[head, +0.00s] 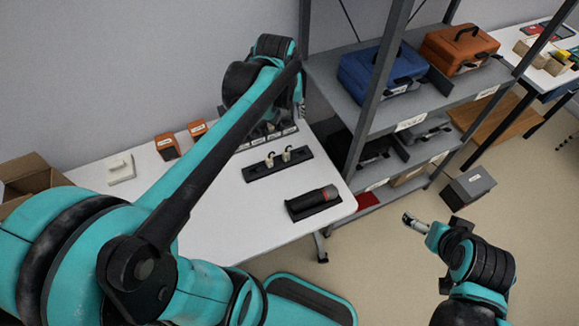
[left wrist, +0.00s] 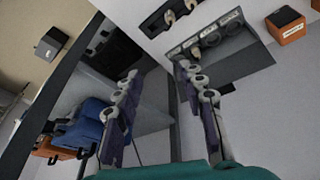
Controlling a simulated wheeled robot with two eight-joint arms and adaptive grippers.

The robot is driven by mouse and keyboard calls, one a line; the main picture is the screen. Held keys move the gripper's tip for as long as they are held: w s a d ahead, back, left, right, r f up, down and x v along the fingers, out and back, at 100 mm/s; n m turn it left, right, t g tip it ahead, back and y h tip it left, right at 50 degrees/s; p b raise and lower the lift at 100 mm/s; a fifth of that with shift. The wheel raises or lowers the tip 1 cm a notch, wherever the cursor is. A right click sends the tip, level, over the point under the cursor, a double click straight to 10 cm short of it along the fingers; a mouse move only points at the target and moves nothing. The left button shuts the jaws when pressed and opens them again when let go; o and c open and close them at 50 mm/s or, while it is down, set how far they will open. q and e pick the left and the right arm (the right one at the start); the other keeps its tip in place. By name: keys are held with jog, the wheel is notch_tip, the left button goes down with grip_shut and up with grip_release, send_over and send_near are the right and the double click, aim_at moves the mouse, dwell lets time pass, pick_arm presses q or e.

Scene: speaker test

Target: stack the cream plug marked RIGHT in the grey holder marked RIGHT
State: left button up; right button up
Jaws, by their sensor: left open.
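Two cream plugs (head: 270,160) (head: 287,154) stand upright in a dark strip on the white table. They also show at the top of the left wrist view (left wrist: 168,17) (left wrist: 188,6). I cannot read which is marked RIGHT. Behind them is the grey holder (head: 286,127) with pale labels, partly hidden by my left arm; its round openings show in the left wrist view (left wrist: 235,47), labels unreadable. My left gripper (left wrist: 158,70) is open and empty, apart from the holder and plugs. My right gripper (head: 409,220) is over the floor, away from the table; its jaws are unclear.
Orange boxes (head: 167,146), a cream block (head: 121,168) and a cardboard box (head: 30,176) stand left. A metal shelf (head: 425,95) with blue and orange cases adjoins the table's right side.

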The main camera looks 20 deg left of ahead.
pick_arm(q)
jog(key=s+d+f+m+t, duration=0.1)
jog(key=s+d+f+m, duration=0.1)
jog(key=s, duration=0.5)
jog(key=s+d+f+m+t, duration=0.1)
jog(key=s+d+m+t, duration=0.1)
jog(key=s+d, duration=0.3)
jog(key=shift+s+f+h, duration=0.3)
jog(key=shift+s+f, duration=0.1)
jog(key=shift+s, duration=0.75)
jog(key=shift+a, duration=0.1)
